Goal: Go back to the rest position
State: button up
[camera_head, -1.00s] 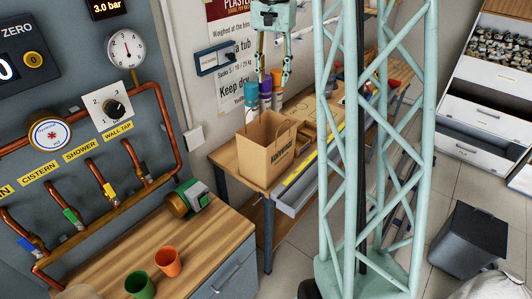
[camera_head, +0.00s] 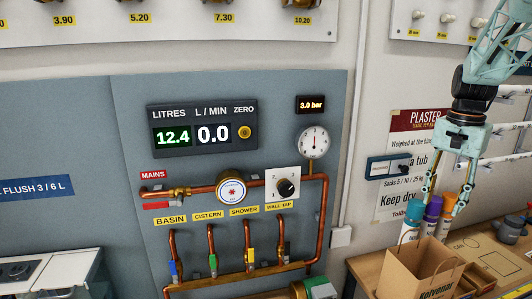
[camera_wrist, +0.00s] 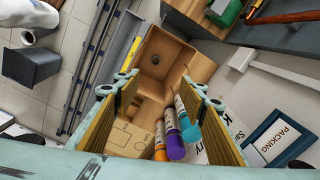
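My gripper (camera_head: 443,206) hangs at the right of the head view, pointing down, with its two fingers spread and nothing between them. It is above and behind the paper bag (camera_head: 412,268), close to several capped tubes: a blue one (camera_head: 411,230), a purple one (camera_head: 432,208) and an orange-capped one (camera_head: 447,222). In the wrist view the open fingers (camera_wrist: 160,105) frame the tubes and part of the bag. The open bag (camera_wrist: 150,52) holds a dark round thing there. Whether a fingertip touches a tube cannot be told.
The wooden bench (camera_head: 370,268) carries the bag and tubes. A wall panel with copper pipes (camera_head: 322,215), a pressure gauge (camera_head: 313,143) and a meter reading 12.4 litres (camera_head: 203,134) stands left. A framed blue sign (camera_head: 390,168) is on the wall behind the gripper.

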jog(key=s+a+r+n+t+b, duration=0.1)
jog(key=s+a+r+n+b, duration=0.15)
jog(key=s+a, duration=0.65)
jog(key=s+a+r+n+t+b, duration=0.1)
jog(key=s+a+r+n+b, duration=0.15)
jog(key=s+a, duration=0.75)
jog(key=s+a+f+n+t+b, duration=0.1)
jog(key=s+a+f+n+b, duration=0.1)
jog(key=s+a, duration=0.6)
jog(key=s+a+f+n+b, duration=0.2)
jog(key=s+a+f+n, duration=0.2)
jog(key=s+a, duration=0.4)
jog(key=shift+s+a+f+n+t, duration=0.2)
jog(key=shift+s+f+n+t, duration=0.1)
jog(key=shift+s+f+t, duration=0.15)
jog(key=shift+w, duration=0.1)
jog(key=shift+c, duration=0.7)
